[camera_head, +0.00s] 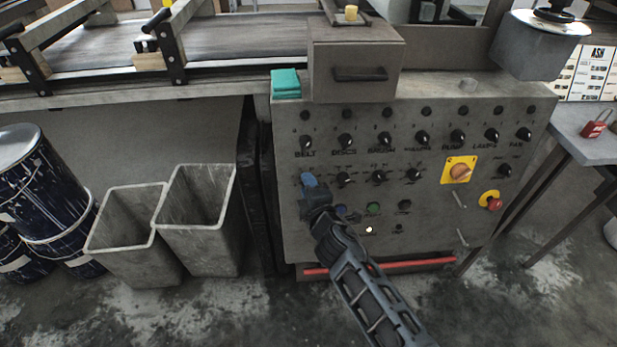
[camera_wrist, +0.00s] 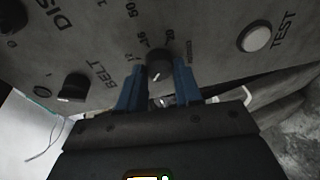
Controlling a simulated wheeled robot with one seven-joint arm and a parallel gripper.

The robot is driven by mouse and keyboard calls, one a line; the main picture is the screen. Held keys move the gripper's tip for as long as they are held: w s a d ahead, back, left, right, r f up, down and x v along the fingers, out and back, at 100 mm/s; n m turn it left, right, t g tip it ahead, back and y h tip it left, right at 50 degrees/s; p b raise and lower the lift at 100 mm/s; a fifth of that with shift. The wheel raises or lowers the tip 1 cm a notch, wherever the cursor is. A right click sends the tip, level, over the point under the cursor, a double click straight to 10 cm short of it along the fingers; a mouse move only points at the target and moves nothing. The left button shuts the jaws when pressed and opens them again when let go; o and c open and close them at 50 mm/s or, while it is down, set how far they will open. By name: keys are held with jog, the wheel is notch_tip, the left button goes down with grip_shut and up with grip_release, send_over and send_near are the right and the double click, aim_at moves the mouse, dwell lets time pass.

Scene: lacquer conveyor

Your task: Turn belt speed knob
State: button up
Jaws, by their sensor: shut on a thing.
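The belt speed knob is a small black knob (camera_wrist: 160,66) with a white pointer line, on a grey panel with a numbered scale around it. In the wrist view my gripper (camera_wrist: 160,82) has its blue fingers on both sides of this knob, shut on it. In the head view my gripper (camera_head: 311,182) is at the left end of the panel's second knob row, below the BELT switch (camera_head: 306,142). The knob is hidden behind my gripper there. The BELT switch also shows in the wrist view (camera_wrist: 75,88), to the left of the gripped knob.
The control panel (camera_head: 420,215) carries several other black knobs, a yellow-backed orange switch (camera_head: 459,170), a red stop button (camera_head: 494,203) and a green button (camera_head: 373,208). A round white TEST button (camera_wrist: 257,37) is right of the gripped knob. Grey bins (camera_head: 198,215) stand left.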

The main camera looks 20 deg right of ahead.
jog(key=shift+a+n+g+h+p, duration=0.1)
jog(key=shift+n+g+h+p, duration=0.35)
jog(key=shift+n+p, duration=1.4)
jog(key=shift+a+n+g+h+p, duration=0.1)
jog(key=shift+n+g+h+p, duration=0.65)
jog(key=shift+n, duration=1.85)
jog(key=shift+n+h+p, duration=0.2)
jog(key=shift+n+p, duration=1.5)
jog(key=shift+n, duration=0.55)
jog(key=o, duration=1)
jog(key=shift+r, duration=0.1)
jog(key=p+v, duration=0.2)
jog(key=v, duration=0.5)
jog(key=shift+s+a, duration=0.1)
jog(key=shift+s, duration=0.25)
